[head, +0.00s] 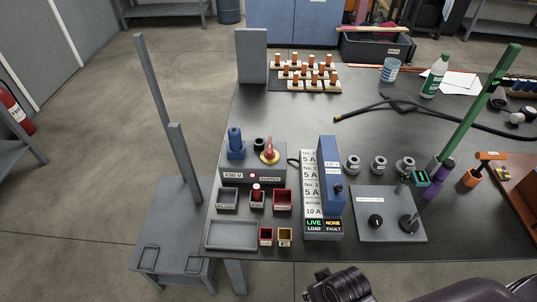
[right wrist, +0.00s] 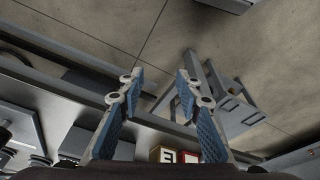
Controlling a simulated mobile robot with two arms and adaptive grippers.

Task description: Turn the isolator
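The isolator (head: 269,153) is a red handle on a yellow round plate, on top of the grey supply box (head: 237,177) at the left of the bench in the head view. The box is labelled 230 V and supply. The red handle looks upright in the picture; its exact setting is too small to read. My right gripper (right wrist: 160,76) is open and empty in the right wrist view, its two blue-padded fingers apart. It is not at the isolator, which the right wrist view does not show. My left gripper is not in view.
A blue plug (head: 235,143) and black knob stand beside the isolator. Small labelled bins (head: 282,200) and a grey tray (head: 231,235) lie in front. A blue upright unit (head: 328,170) stands right, above a lit panel reading LIVE and NONE.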

